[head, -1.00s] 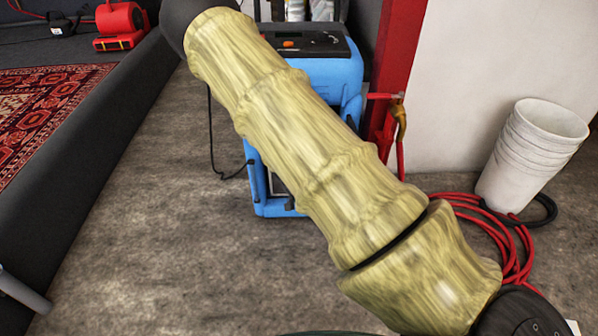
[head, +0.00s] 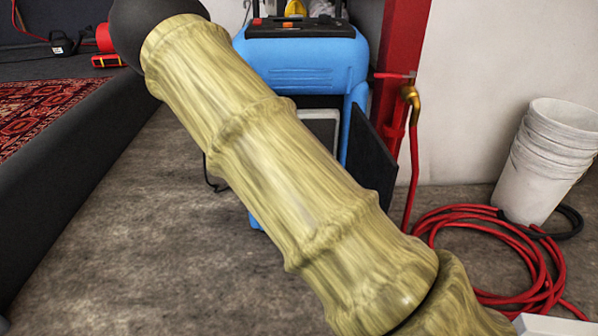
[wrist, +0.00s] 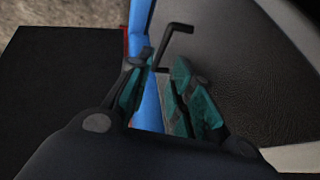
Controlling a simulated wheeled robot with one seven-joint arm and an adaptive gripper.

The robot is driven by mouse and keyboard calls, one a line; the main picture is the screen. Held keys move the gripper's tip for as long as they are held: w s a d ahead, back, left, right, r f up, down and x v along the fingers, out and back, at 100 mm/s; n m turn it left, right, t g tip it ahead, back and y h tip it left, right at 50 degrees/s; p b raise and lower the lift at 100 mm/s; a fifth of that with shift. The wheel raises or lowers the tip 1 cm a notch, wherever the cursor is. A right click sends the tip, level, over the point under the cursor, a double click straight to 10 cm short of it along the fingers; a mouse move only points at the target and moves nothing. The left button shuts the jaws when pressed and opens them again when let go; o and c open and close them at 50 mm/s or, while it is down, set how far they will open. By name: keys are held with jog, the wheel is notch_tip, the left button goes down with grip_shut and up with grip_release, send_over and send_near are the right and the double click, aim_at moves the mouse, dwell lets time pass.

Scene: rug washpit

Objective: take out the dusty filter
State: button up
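The dusty filter (head: 322,124) shows in the head view as a grey panel with a pale frame, in the front of the blue machine (head: 300,62) and partly hidden by my arm. In the wrist view the filter (wrist: 245,85) is a dark grey textured face at the right, with a pale edge at lower right. A thin black bent handle (wrist: 176,30) stands out from it. My gripper (wrist: 164,66) has teal fingers spread apart. The handle's lower end appears between or just beyond the fingertips; I cannot tell whether they touch. The head view does not show the gripper.
A black panel (head: 372,150) stands out at the machine's right; a black panel (wrist: 60,90) fills the wrist view's left. A red hose (head: 500,262) coils on the floor near white buckets (head: 545,160). A dark raised edge (head: 85,165) runs along the left.

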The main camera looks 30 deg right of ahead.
jog(key=b+x, duration=0.6)
jog(key=x, duration=0.4)
jog(key=shift+w+d+f, duration=0.1)
jog(key=shift+f, duration=0.15)
jog(key=shift+c, duration=0.4)
jog(key=shift+r, duration=0.1)
grip_shut()
